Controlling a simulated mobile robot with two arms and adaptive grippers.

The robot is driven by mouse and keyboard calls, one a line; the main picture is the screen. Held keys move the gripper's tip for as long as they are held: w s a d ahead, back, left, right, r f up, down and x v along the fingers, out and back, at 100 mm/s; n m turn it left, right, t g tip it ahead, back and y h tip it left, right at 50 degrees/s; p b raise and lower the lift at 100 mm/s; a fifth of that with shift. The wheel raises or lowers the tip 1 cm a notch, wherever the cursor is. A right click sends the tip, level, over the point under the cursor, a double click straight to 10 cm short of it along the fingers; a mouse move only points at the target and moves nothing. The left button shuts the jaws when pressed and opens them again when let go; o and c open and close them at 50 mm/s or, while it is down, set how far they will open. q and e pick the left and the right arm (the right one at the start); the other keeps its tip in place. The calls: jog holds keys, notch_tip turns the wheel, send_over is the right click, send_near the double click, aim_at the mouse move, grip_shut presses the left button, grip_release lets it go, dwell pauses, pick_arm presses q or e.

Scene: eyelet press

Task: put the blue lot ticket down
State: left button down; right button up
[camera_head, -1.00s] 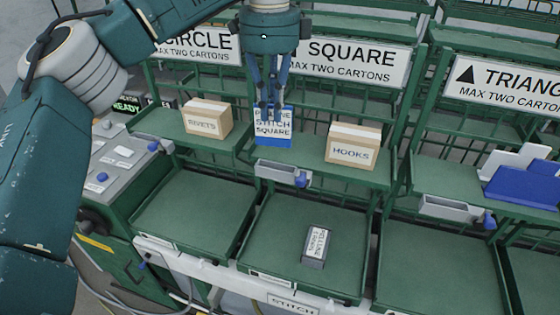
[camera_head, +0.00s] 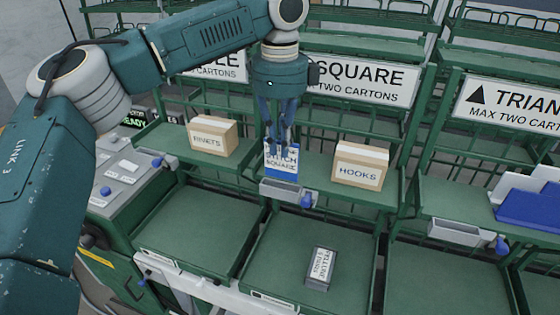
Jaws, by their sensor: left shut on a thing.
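The blue lot ticket (camera_head: 281,171), with a white printed face reading "STITCH SQUARE", is upright in my left gripper (camera_head: 280,148). The fingers point down and are shut on its upper part, hiding some of the print. The ticket's lower edge is at the grey holder (camera_head: 283,191) with a blue knob, on the front edge of the SQUARE shelf. I cannot tell whether the ticket is inside the holder or just behind it. My right gripper is not in view.
A RIVETS carton (camera_head: 212,137) stands left of the ticket and a HOOKS carton (camera_head: 359,166) right of it. A small dark labelled box (camera_head: 319,269) lies in the lower tray (camera_head: 280,245). A blue bin (camera_head: 530,208) with white cards is at far right.

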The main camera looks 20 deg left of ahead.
aim_at(280, 163)
pick_arm(q)
jog(key=shift+f+p, duration=0.5)
jog(key=shift+f, duration=2.3)
jog(key=c, duration=1.8)
grip_release()
jog(key=shift+w+r, duration=0.1)
jog(key=shift+r, duration=0.3)
notch_tip(280, 163, up, 11)
jog(key=b, duration=0.2)
jog(key=shift+r+b, duration=0.2)
jog(key=shift+b, duration=0.15)
